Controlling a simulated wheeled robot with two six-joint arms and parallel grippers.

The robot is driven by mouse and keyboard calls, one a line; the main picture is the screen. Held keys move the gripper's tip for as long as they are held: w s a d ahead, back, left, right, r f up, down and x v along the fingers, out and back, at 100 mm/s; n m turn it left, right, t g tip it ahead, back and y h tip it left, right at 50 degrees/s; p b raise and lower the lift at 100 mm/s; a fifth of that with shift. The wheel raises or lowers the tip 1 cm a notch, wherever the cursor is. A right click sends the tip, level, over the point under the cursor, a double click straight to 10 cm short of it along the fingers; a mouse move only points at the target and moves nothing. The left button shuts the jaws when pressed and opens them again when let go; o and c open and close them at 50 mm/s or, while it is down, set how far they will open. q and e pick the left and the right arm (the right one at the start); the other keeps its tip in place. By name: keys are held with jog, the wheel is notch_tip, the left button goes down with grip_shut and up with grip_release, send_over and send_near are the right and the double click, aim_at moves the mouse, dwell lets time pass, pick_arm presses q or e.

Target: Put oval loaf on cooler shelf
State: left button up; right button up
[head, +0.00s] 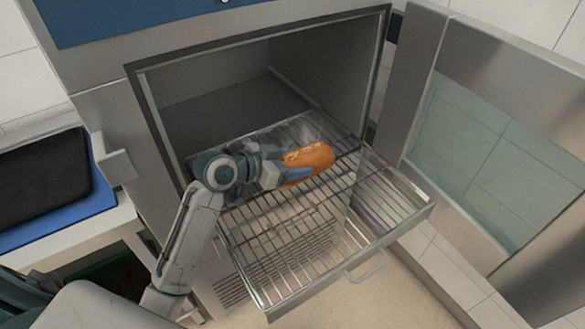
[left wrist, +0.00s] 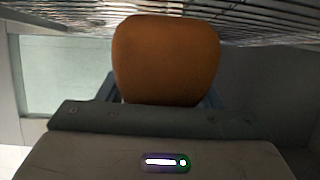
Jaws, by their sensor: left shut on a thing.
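The oval loaf (head: 312,158) is orange-brown with pale score marks on top. My left gripper (head: 285,170) is shut on it, with the fingers along its sides. The loaf is at the wire cooler shelf (head: 290,245), which is pulled out of the open cabinet. I cannot tell whether the loaf touches the wires. In the left wrist view the loaf (left wrist: 166,58) fills the space between the fingers, and the shelf wires (left wrist: 260,22) run along the top of the picture. My right gripper is not in view.
The cooler's glass door (head: 480,150) stands open on the right. The cabinet interior (head: 240,110) is dark behind the shelf. The front part of the shelf is bare. A black tray (head: 45,175) lies on a blue mat (head: 60,225) on a white table at the left.

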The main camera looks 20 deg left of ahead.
pick_arm(q)
notch_tip(320, 180, down, 3)
jog(key=shift+r, duration=0.1)
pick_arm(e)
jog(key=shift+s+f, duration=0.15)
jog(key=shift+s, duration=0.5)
pick_arm(q)
jog(key=shift+f, duration=0.2)
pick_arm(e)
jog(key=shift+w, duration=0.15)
pick_arm(q)
jog(key=o, duration=1.1)
jog(key=shift+r, duration=0.1)
